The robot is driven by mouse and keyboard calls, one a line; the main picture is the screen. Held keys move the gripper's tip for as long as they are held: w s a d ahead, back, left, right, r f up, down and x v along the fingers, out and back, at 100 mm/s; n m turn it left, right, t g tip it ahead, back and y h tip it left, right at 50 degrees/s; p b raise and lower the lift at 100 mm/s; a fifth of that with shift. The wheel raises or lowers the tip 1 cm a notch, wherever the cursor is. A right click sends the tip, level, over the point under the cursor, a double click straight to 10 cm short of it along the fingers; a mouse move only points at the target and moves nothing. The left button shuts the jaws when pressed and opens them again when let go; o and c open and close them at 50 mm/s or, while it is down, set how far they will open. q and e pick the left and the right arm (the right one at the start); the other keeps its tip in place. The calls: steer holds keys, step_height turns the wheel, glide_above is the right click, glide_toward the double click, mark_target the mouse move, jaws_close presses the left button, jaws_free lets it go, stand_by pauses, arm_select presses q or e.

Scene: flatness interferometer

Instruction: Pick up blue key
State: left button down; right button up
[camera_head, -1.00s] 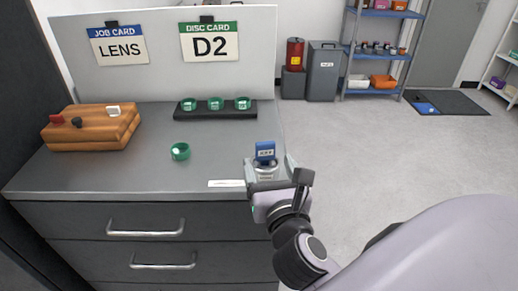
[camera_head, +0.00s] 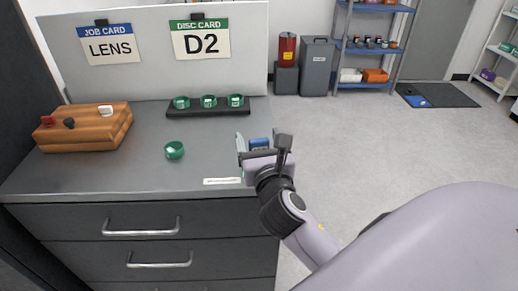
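The blue key (camera_head: 260,144) is at the right end of the grey worktop, its upper part showing above my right gripper. My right gripper (camera_head: 259,149) reaches in from the lower right, its fingers spread on either side of the key. A gap shows between the left finger and the key, so the gripper looks open. The key's lower part and the seat under it are hidden behind the gripper. My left gripper is not in view.
A black rack (camera_head: 208,112) with three green rings lies behind, and a wooden block (camera_head: 84,128) with coloured knobs at far left. A white label strip (camera_head: 222,181) is at the front edge. A panel (camera_head: 140,75) stands behind.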

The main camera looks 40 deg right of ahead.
steer(key=c, duration=1.1)
steer(key=shift+r, duration=0.1)
